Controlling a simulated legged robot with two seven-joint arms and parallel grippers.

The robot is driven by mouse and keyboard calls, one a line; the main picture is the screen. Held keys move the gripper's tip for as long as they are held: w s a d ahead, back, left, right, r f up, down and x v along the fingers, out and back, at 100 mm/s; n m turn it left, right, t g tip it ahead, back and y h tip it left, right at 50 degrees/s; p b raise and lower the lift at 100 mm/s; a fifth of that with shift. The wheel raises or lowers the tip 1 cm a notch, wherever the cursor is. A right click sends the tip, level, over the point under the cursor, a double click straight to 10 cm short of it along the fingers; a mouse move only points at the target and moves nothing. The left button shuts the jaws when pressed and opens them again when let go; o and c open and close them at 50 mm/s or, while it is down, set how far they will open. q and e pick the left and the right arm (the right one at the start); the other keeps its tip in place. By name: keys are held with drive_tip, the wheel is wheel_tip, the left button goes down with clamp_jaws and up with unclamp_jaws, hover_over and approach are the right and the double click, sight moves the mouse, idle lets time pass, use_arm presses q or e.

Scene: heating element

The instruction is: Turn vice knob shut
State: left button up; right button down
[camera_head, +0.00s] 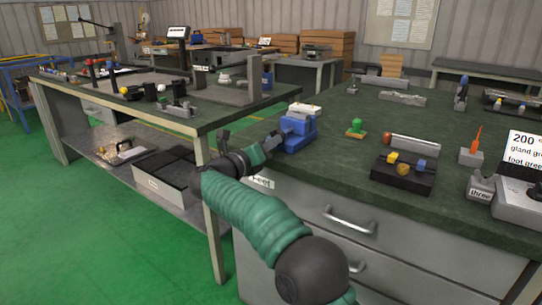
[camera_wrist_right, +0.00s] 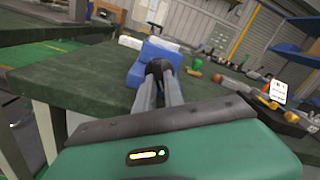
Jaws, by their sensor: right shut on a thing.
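The blue vice (camera_head: 300,130) stands at the near left corner of the dark green workbench. It also shows in the right wrist view (camera_wrist_right: 150,62), just beyond my fingers. My right gripper (camera_head: 273,143) reaches the vice's near left side. In the right wrist view my right gripper (camera_wrist_right: 160,72) has its two grey fingers close together, shut on a small dark part at the front of the vice, the vice knob. The fingers mostly hide the knob. The vice jaws' gap cannot be made out. My left gripper is not in view.
A white-grey box (camera_head: 304,109) lies behind the vice. A drawer handle (camera_head: 350,221) juts out below the bench top.

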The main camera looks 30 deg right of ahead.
drive_tip(key=m+b, duration=0.1)
drive_tip(key=f+m+b, duration=0.1)
drive_tip(key=m+b, duration=0.1)
drive_tip(key=shift+w+a+f, duration=0.1)
drive_tip(key=shift+f, duration=0.05)
drive_tip(key=shift+r+m+b, duration=0.25)
drive_tip(key=shift+m+b, duration=1.15)
drive_tip(key=shift+m, duration=0.2)
drive_tip(key=c, duration=1.4)
unclamp_jaws()
drive_tip(key=shift+w+r, duration=0.1)
drive_tip(key=shift+c, duration=0.2)
drive_tip(key=shift+r, duration=0.1)
